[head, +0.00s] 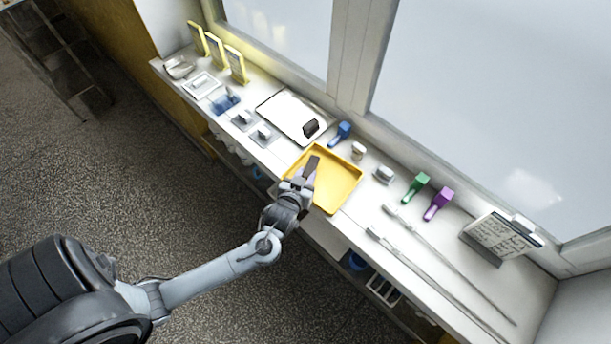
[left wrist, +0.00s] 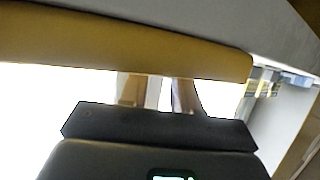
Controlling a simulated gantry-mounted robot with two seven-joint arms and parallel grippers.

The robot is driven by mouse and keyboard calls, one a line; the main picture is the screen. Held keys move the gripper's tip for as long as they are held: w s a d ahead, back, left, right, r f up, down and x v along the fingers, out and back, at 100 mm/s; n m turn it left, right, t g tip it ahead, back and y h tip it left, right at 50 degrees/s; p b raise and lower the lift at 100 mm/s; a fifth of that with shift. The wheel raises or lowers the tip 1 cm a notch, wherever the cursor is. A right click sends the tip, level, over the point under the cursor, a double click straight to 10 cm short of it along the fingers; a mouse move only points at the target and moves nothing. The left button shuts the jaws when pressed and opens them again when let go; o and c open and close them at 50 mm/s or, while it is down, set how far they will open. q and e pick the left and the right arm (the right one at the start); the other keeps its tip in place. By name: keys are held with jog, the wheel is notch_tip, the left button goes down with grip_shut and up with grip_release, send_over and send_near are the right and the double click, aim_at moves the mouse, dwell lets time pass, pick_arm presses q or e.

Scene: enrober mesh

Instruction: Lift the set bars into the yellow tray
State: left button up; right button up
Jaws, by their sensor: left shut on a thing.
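The yellow tray (head: 345,179) lies on the white counter, in the middle of the head view. My left gripper (head: 309,174) is over the tray's left part, shut on a dark brown bar (head: 311,166). I cannot tell whether the bar touches the tray floor. Another dark bar (head: 311,128) is on the near right end of the dark-edged white mesh panel (head: 283,110). In the left wrist view the gripper fingers (left wrist: 157,92) show against a bright background, with a yellow band (left wrist: 125,40), likely the tray's wall, across the top. The held bar is not clear there.
Blue (head: 341,132), green (head: 417,184) and purple (head: 438,203) handled tools stand along the window side. Two long thin rods (head: 430,266) lie to the right, near a tilted card stand (head: 497,238). Small trays and yellow frames (head: 216,50) fill the far left end.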

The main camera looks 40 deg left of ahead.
pick_arm(q)
jog(key=shift+f+b, duration=0.35)
jog(key=shift+f, duration=0.3)
jog(key=o, duration=0.9)
jog(key=shift+r, duration=0.15)
